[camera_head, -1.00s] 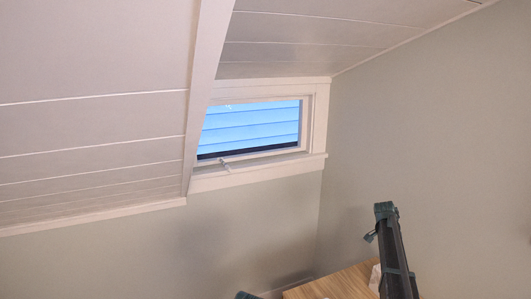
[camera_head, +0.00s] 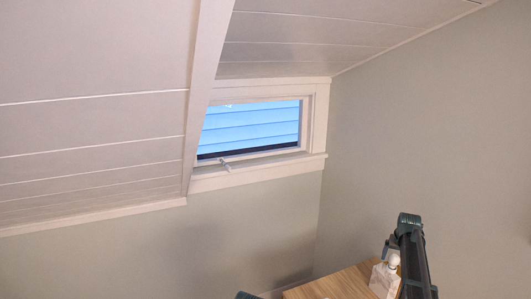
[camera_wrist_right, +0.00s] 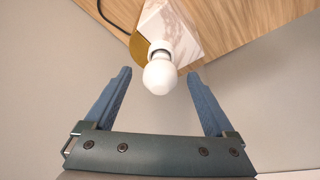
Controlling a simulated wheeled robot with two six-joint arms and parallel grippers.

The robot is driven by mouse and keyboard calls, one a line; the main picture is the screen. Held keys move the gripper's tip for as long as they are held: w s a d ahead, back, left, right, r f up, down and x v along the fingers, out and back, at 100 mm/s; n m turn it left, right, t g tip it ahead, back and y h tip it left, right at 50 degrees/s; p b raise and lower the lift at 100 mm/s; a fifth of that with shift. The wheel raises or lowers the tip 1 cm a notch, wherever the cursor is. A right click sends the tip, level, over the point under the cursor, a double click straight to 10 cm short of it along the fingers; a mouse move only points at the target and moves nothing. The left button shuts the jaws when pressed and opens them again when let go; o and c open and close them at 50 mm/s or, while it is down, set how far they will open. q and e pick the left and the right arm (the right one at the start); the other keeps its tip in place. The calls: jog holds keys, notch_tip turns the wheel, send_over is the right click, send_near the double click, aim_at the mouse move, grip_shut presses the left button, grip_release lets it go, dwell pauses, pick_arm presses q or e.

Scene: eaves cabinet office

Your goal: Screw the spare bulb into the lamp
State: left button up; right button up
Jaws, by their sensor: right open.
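The lamp (camera_head: 383,281) is a pale, marbled block on the wooden surface at the lower right of the head view. It also shows at the top of the right wrist view (camera_wrist_right: 180,28). A white round bulb (camera_wrist_right: 160,76) sits at the lamp's white socket; it shows small in the head view (camera_head: 394,260). My right gripper (camera_wrist_right: 159,74) is open and empty. In the wrist view the bulb appears between its blue fingertips, with a gap on both sides; the depth between them is hard to judge. I see no separate second bulb.
The wooden top (camera_head: 335,284) is bare left of the lamp. A brass-coloured piece (camera_wrist_right: 138,46) and a dark cable (camera_wrist_right: 103,17) lie by the lamp. Walls stand close behind and right. A small window (camera_head: 250,128) and sloped ceiling are above.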

jog(key=n, duration=0.1)
jog(key=n+y, duration=0.1)
jog(key=n, duration=0.1)
jog(key=shift+d+n, duration=0.2)
jog(key=shift+n, duration=0.1)
jog(key=n+y, duration=0.1)
jog(key=n, duration=0.1)
jog(key=n+y, duration=0.1)
jog(key=n, duration=0.2)
jog(key=shift+w+d, duration=0.2)
jog(key=n, duration=0.2)
jog(key=n+y, duration=0.1)
jog(key=n, duration=0.2)
jog(key=shift+w+d+g, duration=0.1)
jog(key=shift+d+g, duration=0.1)
jog(key=shift+g, duration=0.2)
jog(key=n+y, duration=0.1)
jog(key=n, duration=0.1)
jog(key=shift+n+g, duration=0.3)
